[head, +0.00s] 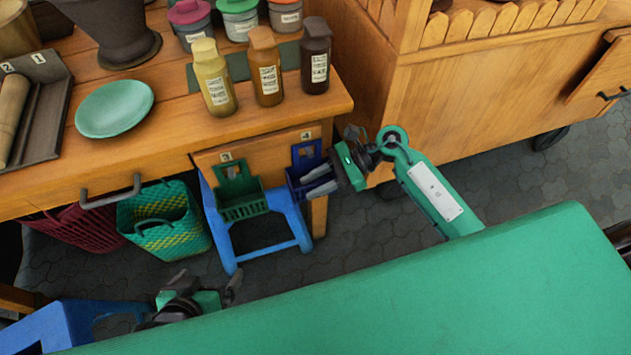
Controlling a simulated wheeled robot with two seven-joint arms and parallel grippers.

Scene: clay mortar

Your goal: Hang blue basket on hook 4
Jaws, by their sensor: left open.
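The blue basket (295,186) is at the drawer front under the label 4 (307,135). Its upright back with a handle opening rises against the wood below that label; the hook itself is hidden, so I cannot tell whether the basket hangs on it. My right gripper (306,188) reaches in from the right, and its two grey fingers overlap the basket's right side. I cannot tell whether they grip it. My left gripper (207,284) is low at the bottom left, open and empty, well away from the basket.
A green basket (241,204) hangs under label 3, left of the blue one. A blue stool (262,250) stands below. A green-yellow woven basket (165,222) and a dark red one (85,228) are further left. Bottles (266,68) and a plate (114,108) are on the table.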

